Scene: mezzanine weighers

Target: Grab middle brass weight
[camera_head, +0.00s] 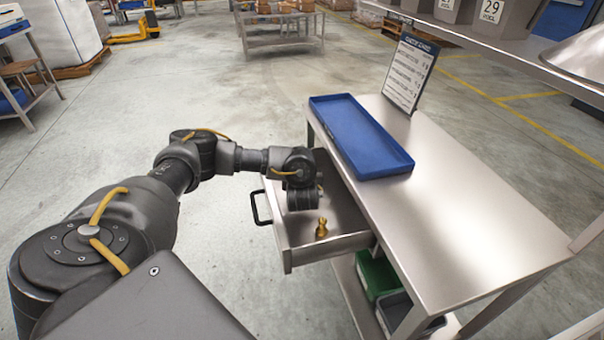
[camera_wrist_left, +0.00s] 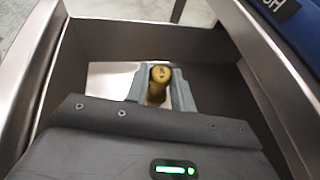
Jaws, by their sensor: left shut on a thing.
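The drawer (camera_head: 328,247) of the steel bench stands open. My left gripper (camera_head: 303,205) points down into it. In the wrist view its two grey fingers are shut on a brass weight (camera_wrist_left: 158,82), one on each side. The head view hides this weight behind the gripper. Another brass weight (camera_head: 321,229) stands upright in the near part of the drawer, apart from the gripper. A bit of brass (camera_head: 320,188) shows just beyond the gripper, mostly hidden. My right gripper is not in view.
A blue tray (camera_head: 362,138) lies on the steel bench top (camera_head: 470,215), beside the open drawer. A sign board (camera_head: 410,72) stands at the bench's far end. The drawer has a black handle (camera_head: 258,207). A green bin (camera_head: 377,275) sits on the shelf below.

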